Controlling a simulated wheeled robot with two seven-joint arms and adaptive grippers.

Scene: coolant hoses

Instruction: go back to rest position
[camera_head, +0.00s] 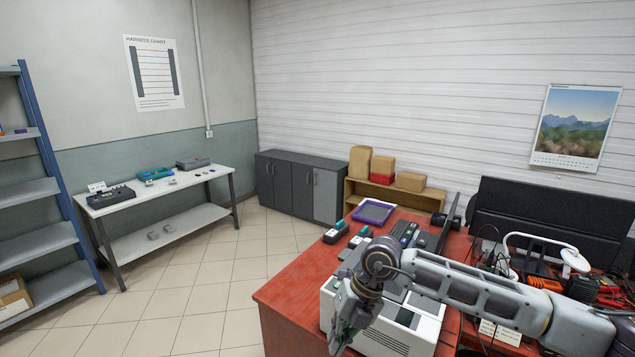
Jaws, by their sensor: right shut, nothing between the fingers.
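My right arm reaches in from the right edge, across the red workbench (283,286). My right gripper (338,343) hangs at its end, pointing down in front of a white boxy unit (420,327). The gripper is shut and empty. It overlaps the unit's left side in the view; I cannot tell if it touches. My left gripper and arm are out of view. No coolant hose can be made out clearly.
On the bench are a purple-rimmed tray (373,211), small dark-and-green devices (336,232), a dark monitor (535,225) and a white lamp (575,260). A white side table (160,203) and a blue-framed shelf (40,190) stand left. The tiled floor between is clear.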

